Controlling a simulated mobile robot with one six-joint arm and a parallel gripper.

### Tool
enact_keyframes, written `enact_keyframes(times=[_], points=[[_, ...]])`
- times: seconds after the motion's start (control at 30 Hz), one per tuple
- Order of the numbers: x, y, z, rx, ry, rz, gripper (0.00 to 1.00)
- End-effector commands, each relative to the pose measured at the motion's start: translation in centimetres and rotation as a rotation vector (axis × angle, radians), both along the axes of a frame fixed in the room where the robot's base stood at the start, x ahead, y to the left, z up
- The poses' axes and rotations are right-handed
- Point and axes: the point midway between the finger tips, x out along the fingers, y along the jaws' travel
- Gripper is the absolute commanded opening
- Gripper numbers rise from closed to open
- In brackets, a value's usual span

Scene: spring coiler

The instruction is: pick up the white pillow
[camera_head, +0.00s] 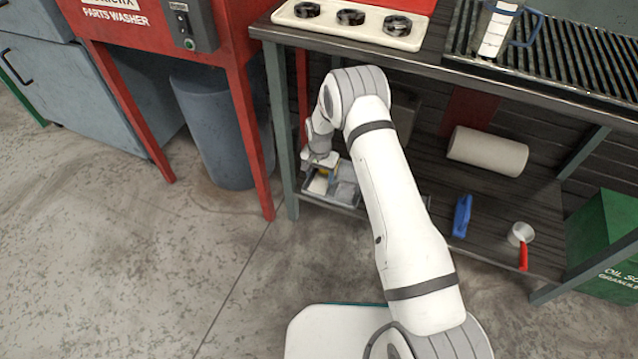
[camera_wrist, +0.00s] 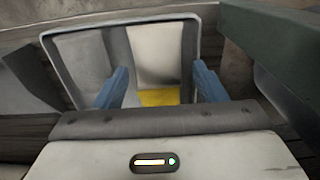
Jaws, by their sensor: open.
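The white pillow (camera_wrist: 156,50) shows in the wrist view as a pale, off-white panel inside a grey tray (camera_wrist: 52,48). A yellow piece (camera_wrist: 160,97) lies at its near end. My gripper (camera_wrist: 160,70) is open above the tray, its blue fingers apart on either side of the pale panel, with nothing held. I cannot tell whether the fingers touch it. In the head view the tray (camera_head: 337,203) is on the lower shelf at its left end. The pillow (camera_head: 319,185) shows there in part, below my gripper (camera_head: 322,168), with the rest hidden by my wrist.
Grey pieces (camera_wrist: 85,55) lie in the tray beside the pillow. A bench leg (camera_head: 281,130) stands close left of my wrist, and the bench top is above.

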Motion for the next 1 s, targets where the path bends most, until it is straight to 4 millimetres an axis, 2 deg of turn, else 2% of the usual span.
enact_keyframes(times=[0.03, 0.2, 0.47, 0.9, 1.0], points=[[0.1, -0.2, -1.3, -0.001, 0.001, -0.002, 0.64], [0.3, -0.5, -3.8, 0.000, 0.002, -0.007, 0.64], [0.4, -0.7, -4.0, 0.000, 0.000, -0.011, 0.64], [0.4, -0.8, -4.0, 0.000, 0.000, -0.012, 0.31], [0.4, -0.8, -4.0, -0.001, 0.000, -0.013, 0.31]])
